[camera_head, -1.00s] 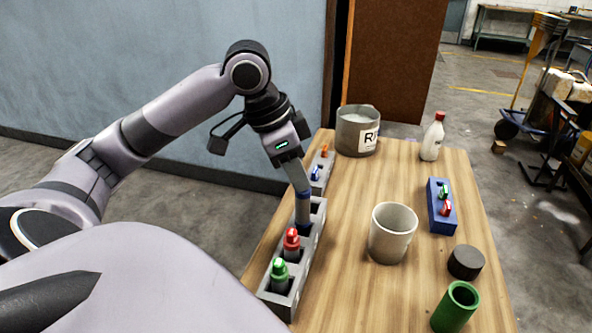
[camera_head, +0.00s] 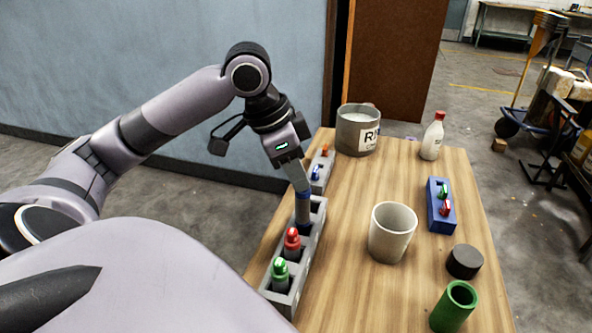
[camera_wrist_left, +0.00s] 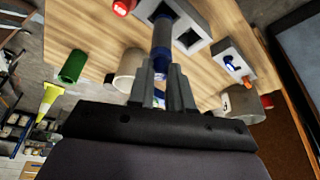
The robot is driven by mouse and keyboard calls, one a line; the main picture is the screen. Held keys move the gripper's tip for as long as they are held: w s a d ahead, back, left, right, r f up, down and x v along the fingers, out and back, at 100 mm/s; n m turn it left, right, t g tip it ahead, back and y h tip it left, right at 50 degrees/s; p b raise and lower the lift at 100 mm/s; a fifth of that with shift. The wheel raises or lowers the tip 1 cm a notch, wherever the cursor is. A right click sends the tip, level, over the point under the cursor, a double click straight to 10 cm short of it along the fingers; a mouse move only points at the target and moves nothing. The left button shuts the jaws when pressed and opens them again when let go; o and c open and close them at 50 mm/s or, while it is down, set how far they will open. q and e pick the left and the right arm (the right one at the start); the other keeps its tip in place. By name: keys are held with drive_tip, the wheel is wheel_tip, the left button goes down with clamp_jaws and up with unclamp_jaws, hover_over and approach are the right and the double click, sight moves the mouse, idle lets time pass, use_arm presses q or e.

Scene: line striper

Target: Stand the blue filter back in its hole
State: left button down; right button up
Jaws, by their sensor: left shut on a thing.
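The blue filter (camera_head: 303,211) is upright between the fingers of my left gripper (camera_head: 301,186), which is shut on it. Its lower end is at a hole of the grey rack (camera_head: 307,262); how deep it sits in the hole I cannot tell. In the left wrist view the filter (camera_wrist_left: 162,42) runs from between the fingers (camera_wrist_left: 161,80) to the rack (camera_wrist_left: 192,38). The red filter (camera_head: 292,240) and green filter (camera_head: 280,270) stand in the rack's nearer holes. My right gripper is not in view.
A small grey block (camera_head: 318,184) with blue and orange pieces sits behind the rack. A beige cup (camera_head: 391,235), blue block (camera_head: 433,212), black puck (camera_head: 465,262), green tube (camera_head: 448,312), labelled pot (camera_head: 352,140) and bottle (camera_head: 432,140) stand on the wooden table (camera_head: 370,190).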

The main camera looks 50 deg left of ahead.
use_arm(q)
drive_tip(key=shift+f+b, duration=0.95)
drive_tip(key=shift+f, duration=2.1)
idle(1.2)
drive_tip(key=c, duration=0.6)
unclamp_jaws()
drive_tip(key=shift+c, duration=0.2)
drive_tip(key=shift+r, duration=0.1)
drive_tip(key=p+v, duration=0.4)
drive_tip(key=v, duration=0.3)
idle(0.8)
